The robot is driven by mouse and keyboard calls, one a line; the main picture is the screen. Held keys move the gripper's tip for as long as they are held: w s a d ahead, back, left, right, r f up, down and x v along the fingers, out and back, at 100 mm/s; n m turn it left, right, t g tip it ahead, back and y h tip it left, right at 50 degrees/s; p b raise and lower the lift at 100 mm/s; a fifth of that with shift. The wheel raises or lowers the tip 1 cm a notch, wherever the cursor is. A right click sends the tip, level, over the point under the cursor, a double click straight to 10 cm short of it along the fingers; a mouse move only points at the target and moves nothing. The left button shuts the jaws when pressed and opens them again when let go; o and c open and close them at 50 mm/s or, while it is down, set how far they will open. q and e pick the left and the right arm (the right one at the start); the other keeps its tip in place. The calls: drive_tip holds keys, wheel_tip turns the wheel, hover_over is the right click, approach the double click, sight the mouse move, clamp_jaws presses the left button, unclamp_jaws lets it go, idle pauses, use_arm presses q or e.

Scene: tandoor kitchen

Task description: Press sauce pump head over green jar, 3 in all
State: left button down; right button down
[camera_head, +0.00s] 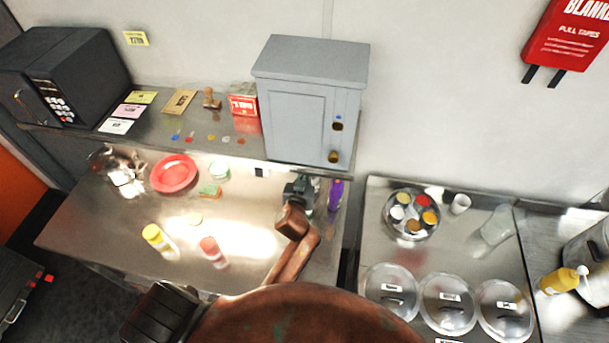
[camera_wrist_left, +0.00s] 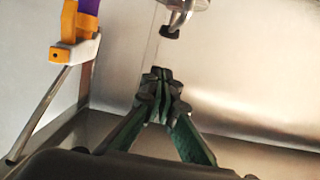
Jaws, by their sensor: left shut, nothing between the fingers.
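My left gripper (camera_head: 297,190) is at the right end of the left steel counter, partly hidden by my brown wrist. In the left wrist view its green-and-black fingers (camera_wrist_left: 162,88) are shut with nothing between them. A silver fitting with a dark nozzle (camera_wrist_left: 170,32) is just beyond the fingertips, seemingly apart from them; I cannot tell whether it is the sauce pump head. A small clear jar with a greenish tint (camera_head: 219,172) stands left of the gripper, beside the red plate. I cannot tell for sure that it is the green jar. My right gripper is not visible.
A grey cabinet (camera_head: 296,115) is on the shelf behind. Yellow-capped (camera_head: 153,233) and red-capped (camera_head: 209,246) bottles are nearer me. A yellow pump bottle (camera_head: 558,281) is far right. The counter's middle is mostly clear.

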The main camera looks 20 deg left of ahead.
use_arm(q)
drive_tip(key=shift+v, duration=1.8)
